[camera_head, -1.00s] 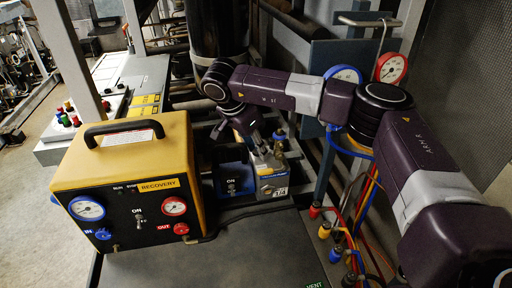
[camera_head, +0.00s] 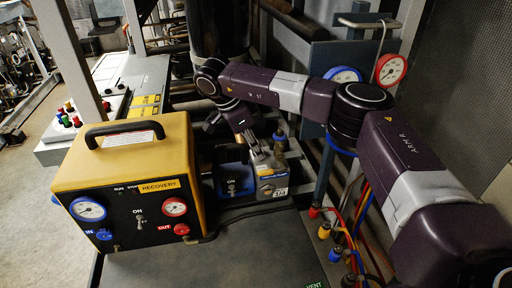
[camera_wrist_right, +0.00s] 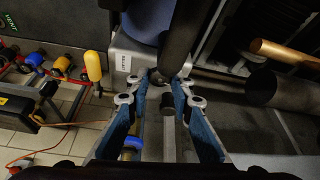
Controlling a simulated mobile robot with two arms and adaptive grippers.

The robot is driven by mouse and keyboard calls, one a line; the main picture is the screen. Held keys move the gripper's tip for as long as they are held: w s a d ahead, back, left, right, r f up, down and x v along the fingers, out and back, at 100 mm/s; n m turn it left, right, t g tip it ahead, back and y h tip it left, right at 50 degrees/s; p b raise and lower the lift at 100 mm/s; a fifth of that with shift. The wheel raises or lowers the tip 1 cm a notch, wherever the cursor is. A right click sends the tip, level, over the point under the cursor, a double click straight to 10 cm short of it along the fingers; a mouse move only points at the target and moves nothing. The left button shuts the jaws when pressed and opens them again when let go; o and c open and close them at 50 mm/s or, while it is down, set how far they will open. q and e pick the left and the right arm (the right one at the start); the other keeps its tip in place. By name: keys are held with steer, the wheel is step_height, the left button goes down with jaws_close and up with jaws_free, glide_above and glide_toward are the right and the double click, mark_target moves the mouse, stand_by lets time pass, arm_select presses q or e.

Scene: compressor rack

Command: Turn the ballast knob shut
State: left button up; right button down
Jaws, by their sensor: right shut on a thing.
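The vacuum pump stands behind the yellow recovery unit, with a blue front (camera_head: 229,182) and a metal body (camera_head: 271,184) with a label. My right gripper (camera_head: 256,150) reaches down to the pump's top. In the right wrist view its two fingers, with blue inner pads, close in around a small dark knob (camera_wrist_right: 158,77) at the pump's grey end (camera_wrist_right: 124,52). The right gripper (camera_wrist_right: 160,82) is shut on it. The fingers and the pump's dark handle (camera_wrist_right: 182,38) hide part of the knob, so its turn angle cannot be read. My left gripper is not in view.
The yellow recovery unit (camera_head: 182,128) stands left of the pump. Blue and red gauges (camera_head: 391,68) are behind my right arm. Coloured hoses (camera_head: 343,228) run down at right. A yellow-handled part (camera_wrist_right: 93,66) is near the gripper in the wrist view.

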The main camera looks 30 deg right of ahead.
steer(key=m, duration=0.2)
steer(key=m+g+p, duration=0.1)
steer(key=m, duration=0.1)
steer(key=shift+w+r+m+g+y, duration=0.1)
steer(key=shift+w+m+g+y, duration=0.05)
steer(key=shift+m+g+y, duration=0.15)
steer(key=shift+w+d+m+g+y+p, duration=0.1)
steer(key=shift+m+g+y+p, duration=0.35)
steer(key=shift+m, duration=1.55)
steer(key=c, duration=1.7)
jaws_free()
step_height(320, 180, up, 10)
steer(key=shift+f, duration=0.1)
